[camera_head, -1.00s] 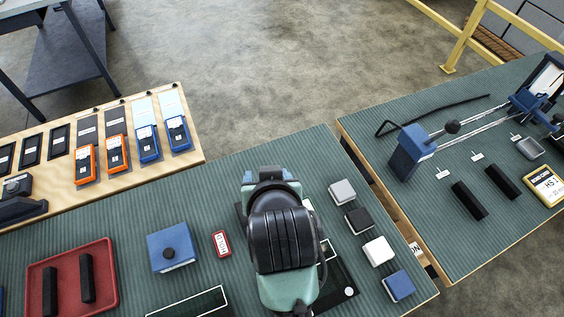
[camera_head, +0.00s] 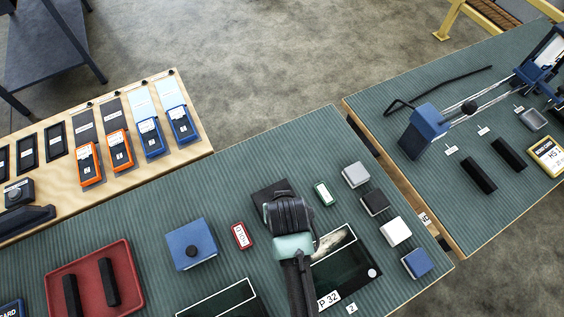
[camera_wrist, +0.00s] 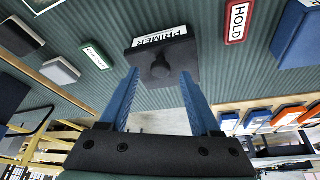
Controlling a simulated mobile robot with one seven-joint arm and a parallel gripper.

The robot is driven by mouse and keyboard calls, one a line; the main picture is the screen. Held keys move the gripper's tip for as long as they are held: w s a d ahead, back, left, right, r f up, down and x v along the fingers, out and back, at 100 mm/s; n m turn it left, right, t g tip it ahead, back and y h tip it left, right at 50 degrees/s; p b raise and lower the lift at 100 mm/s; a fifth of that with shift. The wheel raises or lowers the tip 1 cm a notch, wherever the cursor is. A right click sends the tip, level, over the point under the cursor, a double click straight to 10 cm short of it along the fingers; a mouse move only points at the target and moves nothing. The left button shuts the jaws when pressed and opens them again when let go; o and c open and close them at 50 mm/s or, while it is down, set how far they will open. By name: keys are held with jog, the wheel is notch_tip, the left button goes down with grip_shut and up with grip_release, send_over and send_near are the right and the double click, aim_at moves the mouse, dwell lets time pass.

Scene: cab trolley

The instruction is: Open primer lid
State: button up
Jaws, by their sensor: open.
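The primer box's dark lid (camera_wrist: 165,60) has a round black knob (camera_wrist: 160,67) on top and a white PRIMER label (camera_wrist: 160,37) beside it. In the head view, part of its dark top (camera_head: 268,188) shows past my arm. My gripper (camera_wrist: 160,76) is open, with its two blue fingers apart on either side of the knob in the wrist view. Nothing is held. I cannot tell how far the fingertips are from the knob. My arm hides the fingers in the head view. The lid looks shut.
A red HOLD tag (camera_head: 242,236) and a blue box with a knob (camera_head: 191,244) are to the left. A green-edged tag (camera_head: 324,193) and a column of small blocks (camera_head: 375,201) are to the right. A red tray (camera_head: 127,262) is at far left.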

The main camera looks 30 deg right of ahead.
jog(key=shift+x, duration=0.95)
grip_shut()
dwell(0.8)
